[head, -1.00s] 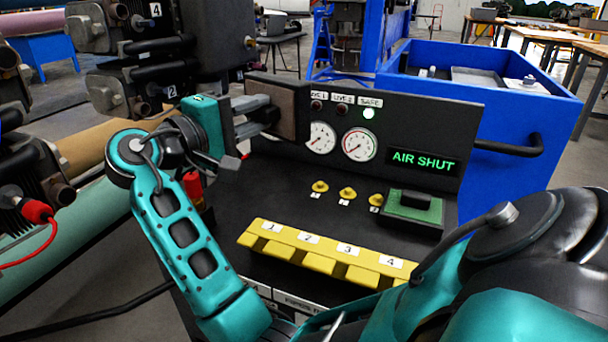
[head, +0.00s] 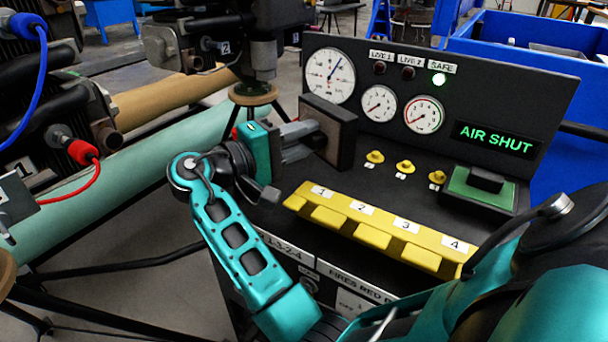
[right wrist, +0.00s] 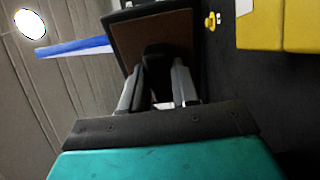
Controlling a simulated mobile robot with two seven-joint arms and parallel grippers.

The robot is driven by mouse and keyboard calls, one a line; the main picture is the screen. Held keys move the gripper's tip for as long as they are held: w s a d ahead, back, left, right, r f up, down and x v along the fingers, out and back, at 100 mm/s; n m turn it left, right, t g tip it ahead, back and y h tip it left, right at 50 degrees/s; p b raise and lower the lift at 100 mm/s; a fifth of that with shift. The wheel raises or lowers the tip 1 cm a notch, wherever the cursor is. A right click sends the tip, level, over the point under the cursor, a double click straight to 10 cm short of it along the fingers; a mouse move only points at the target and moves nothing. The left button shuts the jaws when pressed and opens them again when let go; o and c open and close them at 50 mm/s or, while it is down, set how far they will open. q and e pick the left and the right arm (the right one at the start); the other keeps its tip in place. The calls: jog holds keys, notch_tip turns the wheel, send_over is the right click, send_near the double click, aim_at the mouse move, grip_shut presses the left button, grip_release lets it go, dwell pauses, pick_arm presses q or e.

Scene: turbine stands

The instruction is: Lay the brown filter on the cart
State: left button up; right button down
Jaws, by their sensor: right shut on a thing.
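The brown filter (head: 332,120) is a square block with a dark frame and a brown face. My right gripper (head: 303,140) is shut on it and holds it upright at the left end of the cart's dark top (head: 375,185). Its lower edge is close to that top; I cannot tell whether it touches. In the right wrist view, the filter (right wrist: 150,38) shows its brown face beyond the fingers of the right gripper (right wrist: 158,88). My left gripper is not in view.
The cart carries an upright gauge panel (head: 470,90), a yellow numbered key strip (head: 385,220), small yellow knobs (head: 404,167) and a green pad (head: 490,190). Bare dark top lies between knobs and keys. Turbine stand parts with a red plug (head: 82,152) stand left.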

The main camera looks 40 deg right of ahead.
notch_tip(320, 180, down, 6)
jog(key=shift+r+b, duration=0.15)
jog(key=shift+b, duration=0.65)
jog(key=shift+f, duration=0.55)
jog(key=c, duration=0.8)
grip_release()
jog(key=shift+c, duration=0.2)
